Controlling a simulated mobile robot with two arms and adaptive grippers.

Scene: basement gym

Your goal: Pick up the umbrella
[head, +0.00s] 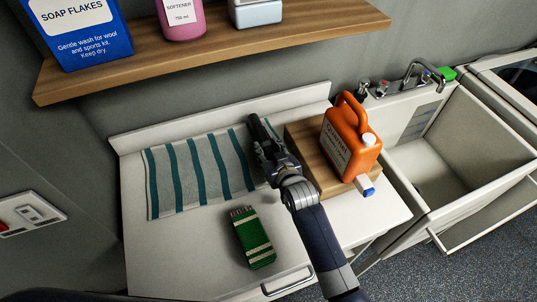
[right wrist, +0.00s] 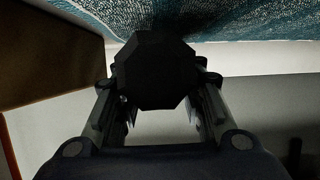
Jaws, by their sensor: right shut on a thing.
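The umbrella appears to be the dark, compact folded thing (head: 256,124) at my right gripper, by the right end of the striped towel. In the right wrist view its black, many-sided end (right wrist: 155,70) fills the space between the fingers. My right gripper (head: 268,150) is shut on it; the fingers (right wrist: 157,100) lie on both sides. The gripper and arm hide part of it in the head view. I cannot tell whether it touches the towel or counter. My left gripper is not in view.
The striped towel (head: 196,170) lies on the white counter (head: 190,250). A green item with cream bands (head: 253,238) lies in front. An orange jug (head: 348,145) stands on a wooden block (head: 304,141) at right, beside the sink (head: 440,150). A wooden shelf (head: 215,45) overhangs the back.

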